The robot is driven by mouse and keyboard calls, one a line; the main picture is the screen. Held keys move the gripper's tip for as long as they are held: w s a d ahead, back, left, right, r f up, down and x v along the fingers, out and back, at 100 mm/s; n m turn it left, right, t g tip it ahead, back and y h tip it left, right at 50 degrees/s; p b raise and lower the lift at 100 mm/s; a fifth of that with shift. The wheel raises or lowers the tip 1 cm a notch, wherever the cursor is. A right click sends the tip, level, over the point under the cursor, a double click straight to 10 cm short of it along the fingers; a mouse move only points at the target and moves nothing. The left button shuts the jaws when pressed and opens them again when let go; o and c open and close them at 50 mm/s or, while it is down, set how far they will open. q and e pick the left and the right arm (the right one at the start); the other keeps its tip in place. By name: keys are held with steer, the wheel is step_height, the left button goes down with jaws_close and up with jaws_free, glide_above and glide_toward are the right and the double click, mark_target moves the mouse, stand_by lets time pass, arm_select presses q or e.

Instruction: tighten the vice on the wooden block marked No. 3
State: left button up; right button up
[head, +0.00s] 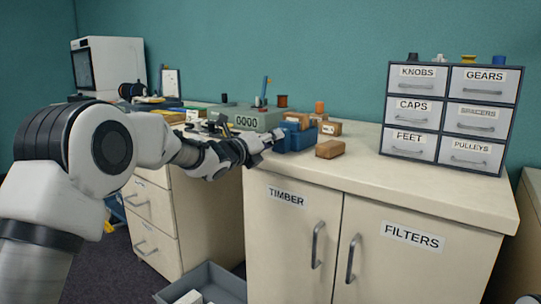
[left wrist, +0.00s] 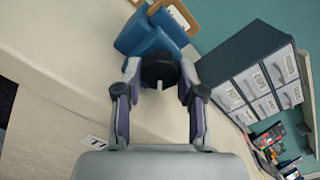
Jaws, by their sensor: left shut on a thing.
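The blue vice (head: 297,141) stands on the cream worktop. A wooden block (head: 298,119) sits at its jaws; its marking is too small to read. The left wrist view shows the vice (left wrist: 143,32) with the block's edge (left wrist: 183,16) at the top. My left gripper (head: 266,142) is at the near left side of the vice. In the left wrist view my left gripper (left wrist: 160,80) has its fingers on either side of the vice's dark round handle (left wrist: 159,67), with a pale bar across it. It is shut on that handle. My right gripper is not in view.
Loose wooden blocks lie right of the vice, one near the front edge (head: 330,149) and one behind (head: 330,128). A grey-green box (head: 247,119) stands behind my gripper. A labelled drawer cabinet (head: 448,113) stands at right. Worktop between the blocks and cabinet is clear.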

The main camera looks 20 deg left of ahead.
arm_select(q)
steer(key=m+b, duration=0.2)
steer(key=b, duration=0.1)
steer(key=m+b, duration=0.2)
steer(key=m, duration=0.1)
steer(key=m+b, duration=0.3)
steer(key=shift+a+f+b, duration=0.1)
steer(key=shift+f+b, duration=0.25)
steer(key=m+b, duration=0.2)
steer(key=m, duration=0.1)
steer(key=shift+w, duration=0.1)
steer(key=m+b, duration=0.2)
steer(key=m, duration=0.1)
steer(key=shift+a+r+m+b, duration=0.1)
steer(key=shift+m+b, duration=0.2)
steer(key=m+b, duration=0.2)
steer(key=m, duration=0.1)
steer(key=shift+m, duration=0.3)
steer(key=m+b, duration=0.2)
steer(key=m, duration=0.2)
steer(key=shift+a+r, duration=0.1)
steer(key=shift+r, duration=0.05)
steer(key=shift+r+m+b, duration=0.1)
steer(key=shift+m+b, duration=0.55)
steer(key=shift+m, duration=0.55)
